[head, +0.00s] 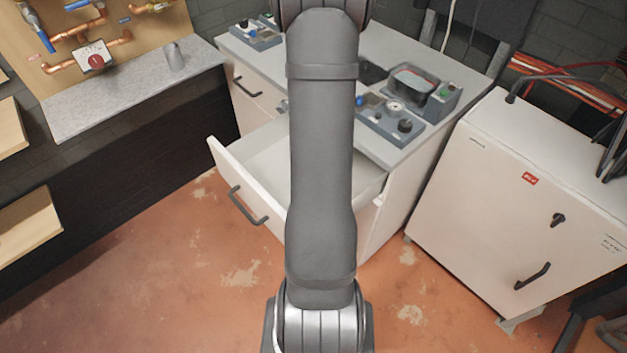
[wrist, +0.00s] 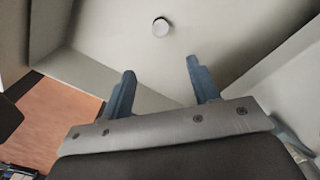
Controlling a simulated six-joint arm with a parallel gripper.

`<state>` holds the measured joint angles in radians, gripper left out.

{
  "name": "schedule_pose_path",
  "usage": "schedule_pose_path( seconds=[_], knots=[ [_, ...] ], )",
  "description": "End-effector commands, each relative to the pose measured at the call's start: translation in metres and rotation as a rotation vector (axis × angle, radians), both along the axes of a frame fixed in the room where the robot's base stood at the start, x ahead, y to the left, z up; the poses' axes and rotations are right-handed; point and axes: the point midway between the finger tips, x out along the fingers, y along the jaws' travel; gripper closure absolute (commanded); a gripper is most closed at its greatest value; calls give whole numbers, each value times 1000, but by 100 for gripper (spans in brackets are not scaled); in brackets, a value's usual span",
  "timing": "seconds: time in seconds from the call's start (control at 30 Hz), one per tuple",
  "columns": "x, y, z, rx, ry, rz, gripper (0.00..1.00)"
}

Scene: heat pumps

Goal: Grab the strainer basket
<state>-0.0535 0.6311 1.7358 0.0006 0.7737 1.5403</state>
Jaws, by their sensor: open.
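In the wrist view, my gripper (wrist: 160,68) is open and empty, with its two blue fingers spread apart. A small round light-grey piece with a dark rim (wrist: 160,27) lies on the drawer floor, beyond the fingertips and roughly in line with the gap between them. It may be the strainer basket, but it is too small to be sure. In the head view, a grey cylinder (head: 175,57) stands on the grey ledge at the left; I cannot tell whether it is the basket. My arm hides the gripper and part of the drawer in the head view.
The white drawer (head: 228,168) is pulled open, and its walls surround the space below my gripper. The counter (head: 455,62) above holds grey trays with parts (head: 390,118). A white cabinet (head: 525,200) stands at the right. Wooden shelves (head: 30,226) are at the left.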

Motion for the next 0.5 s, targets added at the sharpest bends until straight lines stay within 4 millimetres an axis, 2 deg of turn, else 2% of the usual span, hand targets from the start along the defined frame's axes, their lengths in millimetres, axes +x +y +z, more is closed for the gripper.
schedule_pose_path(
  seconds=[0.2,0.5],
  knots=[
    [-2,1,-42,-1,6,4,45],
    [-1,1,-95,0,4,6,45]
  ],
)
